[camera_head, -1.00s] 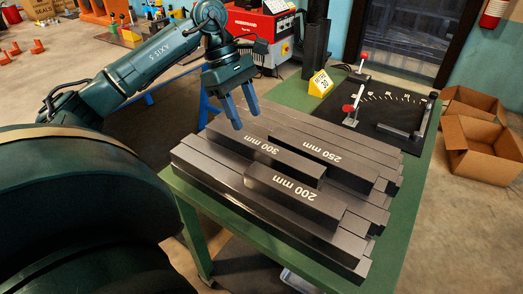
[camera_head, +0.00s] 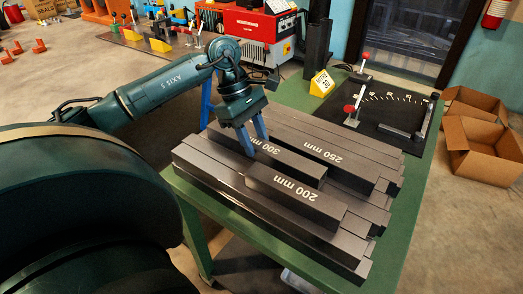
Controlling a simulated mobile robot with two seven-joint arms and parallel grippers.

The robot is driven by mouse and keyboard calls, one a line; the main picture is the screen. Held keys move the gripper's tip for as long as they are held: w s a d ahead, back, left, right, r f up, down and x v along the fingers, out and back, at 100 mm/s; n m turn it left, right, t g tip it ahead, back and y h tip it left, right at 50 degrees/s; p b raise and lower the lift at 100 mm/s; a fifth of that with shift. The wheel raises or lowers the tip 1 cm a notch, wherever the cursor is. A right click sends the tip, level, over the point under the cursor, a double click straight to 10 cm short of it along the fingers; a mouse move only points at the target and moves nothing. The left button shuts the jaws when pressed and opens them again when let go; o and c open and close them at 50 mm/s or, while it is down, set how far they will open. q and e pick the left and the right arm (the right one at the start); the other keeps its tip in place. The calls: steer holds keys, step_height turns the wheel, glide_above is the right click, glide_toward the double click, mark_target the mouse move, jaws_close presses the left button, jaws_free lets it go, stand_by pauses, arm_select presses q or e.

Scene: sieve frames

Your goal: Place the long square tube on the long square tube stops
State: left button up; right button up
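The longest labelled dark square tube, marked 300 mm (camera_head: 295,162), lies on a stack of dark square tubes on the green table. My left gripper (camera_head: 257,147) points down at this tube near its label, with its two blue fingers apart. The fingertips are at the tube's height, one towards its near side and one towards its far side. I cannot tell whether they touch it. Shorter tubes marked 250 mm (camera_head: 335,158) and 200 mm (camera_head: 295,194) lie on either side. No part is clearly recognizable as the tube stops. My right gripper is not in view.
A black board (camera_head: 385,118) with a white angle scale and red-knobbed clamps is at the table's back right. A yellow sign (camera_head: 321,84) and dark upright posts (camera_head: 317,48) stand behind the stack. Open cardboard boxes (camera_head: 485,150) sit on the floor at right. The green table's (camera_head: 413,205) right edge is bare.

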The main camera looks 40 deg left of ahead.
arm_select(q)
steer(key=shift+r, duration=0.15)
jaws_close()
